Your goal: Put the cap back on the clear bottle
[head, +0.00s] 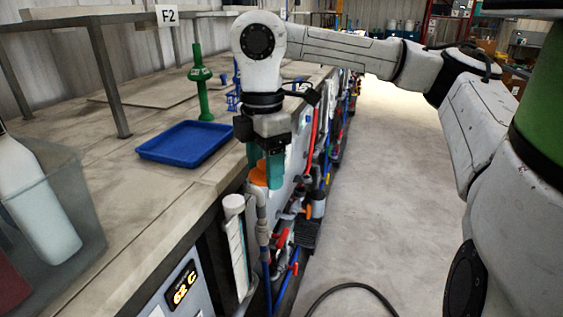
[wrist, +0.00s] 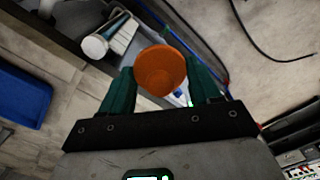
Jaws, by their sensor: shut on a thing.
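My gripper (head: 266,176) has teal fingers pointing down, and it is shut on an orange cap (head: 258,175). In the head view, my gripper holds the cap in the air at the bench's front edge, to the right of the blue tray. I cannot pick out a clear bottle for certain. A whitish bottle (head: 38,205) leans in a translucent bin (head: 82,195) at the left edge of the head view.
A blue tray (head: 186,142) lies on the bench, with a green stand (head: 202,85) behind it. A white-capped tube (head: 234,203) stands at the bench front below my gripper. Hoses and valves crowd the bench side. Open floor (head: 385,200) lies to the right.

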